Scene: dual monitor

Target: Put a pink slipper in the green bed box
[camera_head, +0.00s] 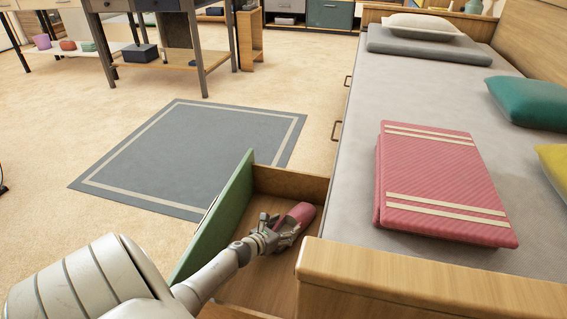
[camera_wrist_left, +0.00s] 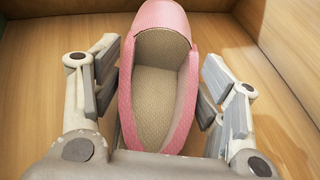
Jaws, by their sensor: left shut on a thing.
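The pink slipper (camera_head: 301,213) is in my left gripper (camera_head: 278,228), inside or just over the open bed box (camera_head: 275,181). The box is a pulled-out drawer under the bed with a green front panel (camera_head: 218,215) and wooden inner walls. In the left wrist view the slipper (camera_wrist_left: 167,20) lies between the fingers of the gripper (camera_wrist_left: 160,95), toe pointing away, its tan insole facing up. The wooden floor of the box (camera_wrist_left: 60,60) shows beneath it. I cannot tell whether the slipper touches the floor. My right gripper is not in view.
The bed (camera_head: 395,90) with a folded pink blanket (camera_head: 440,180) stands on the right. Its wooden end board (camera_head: 420,280) is close beside the box. A grey rug (camera_head: 195,150) lies on open floor at the left. A table (camera_head: 160,68) stands farther back.

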